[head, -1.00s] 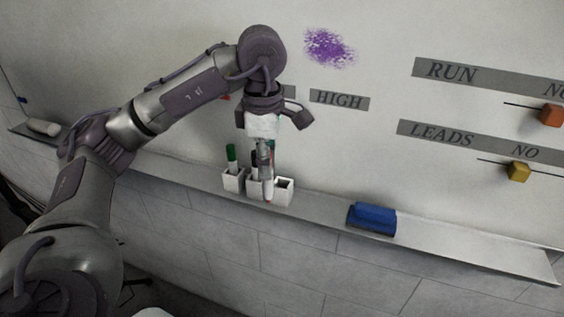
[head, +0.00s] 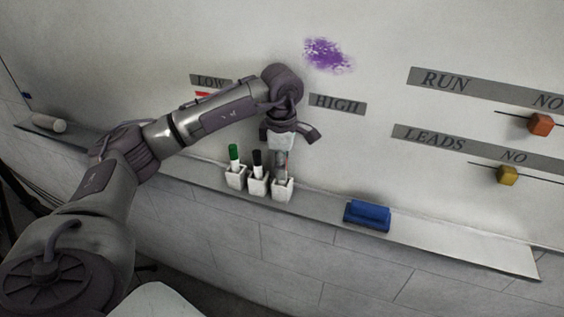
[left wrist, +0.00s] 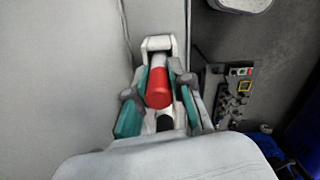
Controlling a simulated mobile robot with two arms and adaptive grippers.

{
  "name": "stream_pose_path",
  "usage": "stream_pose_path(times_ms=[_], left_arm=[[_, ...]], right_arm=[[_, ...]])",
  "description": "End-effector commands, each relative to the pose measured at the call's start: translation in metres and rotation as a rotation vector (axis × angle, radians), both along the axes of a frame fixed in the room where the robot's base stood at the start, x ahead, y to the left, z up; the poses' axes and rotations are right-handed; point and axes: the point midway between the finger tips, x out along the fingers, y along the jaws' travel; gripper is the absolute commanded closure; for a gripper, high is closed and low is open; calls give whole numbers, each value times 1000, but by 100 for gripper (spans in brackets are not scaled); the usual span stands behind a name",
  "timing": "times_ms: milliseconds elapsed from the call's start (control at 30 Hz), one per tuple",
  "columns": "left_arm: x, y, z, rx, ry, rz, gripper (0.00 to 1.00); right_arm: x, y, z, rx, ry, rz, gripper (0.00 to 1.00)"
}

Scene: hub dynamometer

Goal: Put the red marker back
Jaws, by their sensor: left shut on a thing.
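My left gripper (head: 281,163) is over the right-hand cup, pointing down. In the left wrist view its teal-padded fingers (left wrist: 159,103) are shut on the red marker (left wrist: 158,90), whose red end and pale body show between them. The right cup (head: 283,190) is white and square. The marker's lower end is at its mouth; I cannot tell how deep it sits. The middle cup (head: 257,187) holds a black-capped marker (head: 257,161). The left cup (head: 235,178) holds a green-capped marker (head: 234,155). My right gripper is not in view.
The cups stand on a narrow ledge (head: 440,241) along the whiteboard. A blue eraser (head: 367,214) lies to their right, a white roll-like object (head: 48,122) far left. A purple scribble (head: 326,54), labels and two sliders, orange (head: 540,125) and yellow (head: 507,175), are on the board.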

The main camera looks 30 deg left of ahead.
Motion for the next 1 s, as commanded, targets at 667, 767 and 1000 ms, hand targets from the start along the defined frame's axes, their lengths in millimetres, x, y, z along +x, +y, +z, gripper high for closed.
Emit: stream_pose_path(times_ms=[667, 767, 1000], left_arm=[[1, 0, 3, 0, -2, 1, 53], [1, 0, 13, 1, -6, 1, 53], [1, -1, 62, 0, -9, 1, 53]], right_arm=[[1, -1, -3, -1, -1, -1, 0], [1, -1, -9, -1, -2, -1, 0], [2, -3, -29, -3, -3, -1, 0]])
